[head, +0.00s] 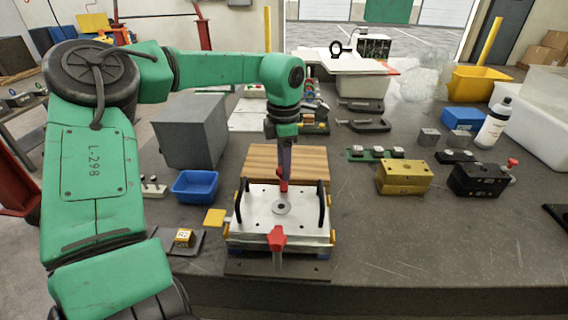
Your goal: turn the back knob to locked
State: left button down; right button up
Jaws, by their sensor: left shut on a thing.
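The mould base (250,215) is a silvery plate with two black handles and a round centre ring, standing on a dark base plate. The back knob (283,186) is red and sits at the mould's far edge, partly hidden by my left gripper. My left gripper (283,172) points straight down from above and is shut on the back knob. A second red knob (277,238) is at the mould's front edge, clear of the gripper. The back knob's exact angle and any lock marking are too small to tell. My right gripper does not show.
A wooden board (300,158) lies just behind the mould. A grey block (191,132) and a blue bin (195,186) stand to the left. Gold (403,178) and black (478,180) blocks stand to the right.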

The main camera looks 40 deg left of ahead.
pick_arm(q)
jog(key=shift+w+r+m, duration=0.1)
jog(key=shift+r+m, duration=0.05)
jog(key=shift+m, duration=0.35)
jog(key=shift+c, duration=2.2)
grip_release()
jog(key=shift+o, duration=0.3)
notch_tip(320, 180, up, 14)
jog(key=shift+r, duration=0.25)
